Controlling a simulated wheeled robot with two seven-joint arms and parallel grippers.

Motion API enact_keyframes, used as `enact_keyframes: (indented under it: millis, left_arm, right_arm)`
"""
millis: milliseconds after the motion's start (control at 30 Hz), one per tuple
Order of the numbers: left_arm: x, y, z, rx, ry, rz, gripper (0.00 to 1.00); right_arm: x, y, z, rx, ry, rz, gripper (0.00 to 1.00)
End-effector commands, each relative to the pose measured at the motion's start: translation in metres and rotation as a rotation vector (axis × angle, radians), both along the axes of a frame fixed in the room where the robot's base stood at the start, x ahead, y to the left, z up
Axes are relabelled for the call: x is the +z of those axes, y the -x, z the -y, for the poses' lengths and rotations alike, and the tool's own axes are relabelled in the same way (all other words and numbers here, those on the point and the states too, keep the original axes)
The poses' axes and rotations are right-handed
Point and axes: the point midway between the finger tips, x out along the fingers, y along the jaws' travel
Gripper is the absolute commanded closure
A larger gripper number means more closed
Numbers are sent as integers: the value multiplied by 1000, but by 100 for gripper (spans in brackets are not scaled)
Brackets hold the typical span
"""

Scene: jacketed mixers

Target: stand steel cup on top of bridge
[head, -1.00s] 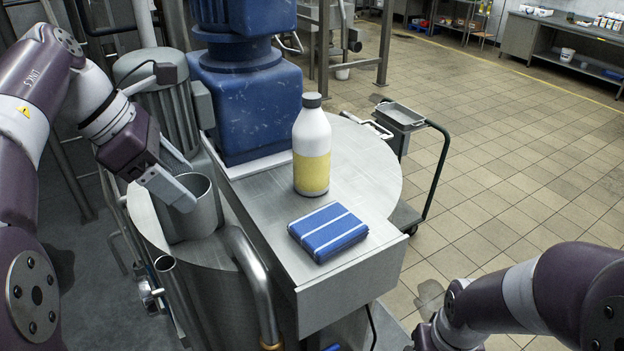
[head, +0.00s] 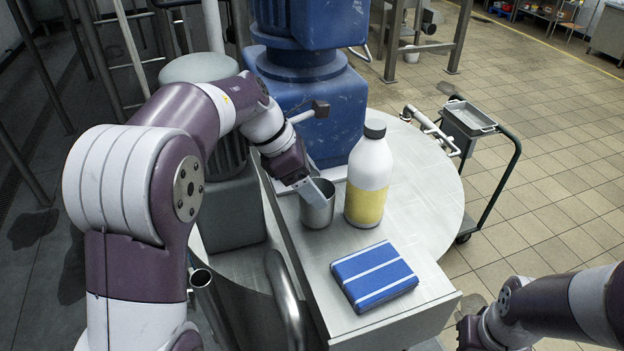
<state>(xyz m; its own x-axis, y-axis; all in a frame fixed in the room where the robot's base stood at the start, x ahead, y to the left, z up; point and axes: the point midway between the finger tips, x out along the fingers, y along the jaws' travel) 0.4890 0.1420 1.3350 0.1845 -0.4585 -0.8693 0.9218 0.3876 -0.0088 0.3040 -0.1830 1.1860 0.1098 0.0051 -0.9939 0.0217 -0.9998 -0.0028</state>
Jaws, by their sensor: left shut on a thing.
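The steel cup (head: 317,212) is upright at the left side of the bridge (head: 405,320), a flat steel top. My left gripper (head: 311,188) is shut on the cup's rim, one finger showing against its near side. The cup's base looks at or just above the bridge top; I cannot tell whether it touches. My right gripper (head: 467,333) is only partly in view at the bottom edge, and its fingers are hidden.
A white bottle (head: 368,175) with a yellow label stands close right of the cup. A folded blue striped cloth (head: 374,276) lies in front. The blue drive housing (head: 335,125) rises behind. Bridge top is clear right of the bottle.

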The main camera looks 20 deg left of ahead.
Motion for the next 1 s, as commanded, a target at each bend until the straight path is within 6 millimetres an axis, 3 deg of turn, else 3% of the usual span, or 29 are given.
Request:
enact_keyframes:
  millis: [133,433,467,500,533,867,1000]
  left_arm:
    - [-13,0,0,1,0,3,83]
    - [-17,0,-1,1,0,3,83]
    - [-17,0,-1,1,0,3,22]
    - [-16,0,-1,0,0,2,9]
    - [-16,0,-1,0,0,2,3]
    - [-11,0,-2,1,-1,4,3]
    - [9,5,-15,3,-1,8,3]
  right_arm:
    - [7,0,0,0,0,1,100]
    - [2,0,0,0,0,0,100]
    - [3,0,0,0,0,0,100]
    - [4,0,0,0,0,0,100]
    - [4,0,0,0,0,0,100]
    - [5,0,0,0,0,1,100]
    - [-7,0,0,0,0,0,100]
